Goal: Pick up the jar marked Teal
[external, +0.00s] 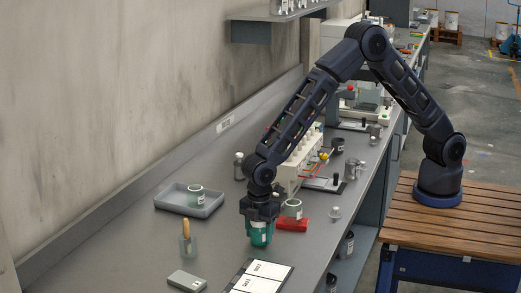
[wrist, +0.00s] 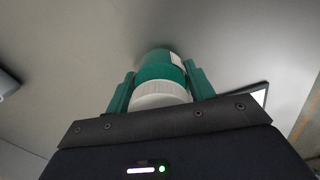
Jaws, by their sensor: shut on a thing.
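A teal jar (external: 260,237) with a white label is on or just above the grey bench; I cannot tell which. In the wrist view the jar (wrist: 160,69) shows a white ribbed lid and part of a white label at its right. The label's words cannot be read. My gripper (external: 261,222) points down over the jar and is shut on it. In the wrist view the green fingers of my gripper (wrist: 160,88) press on both sides of the jar.
A grey tray (external: 172,203) holds another jar (external: 196,194).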

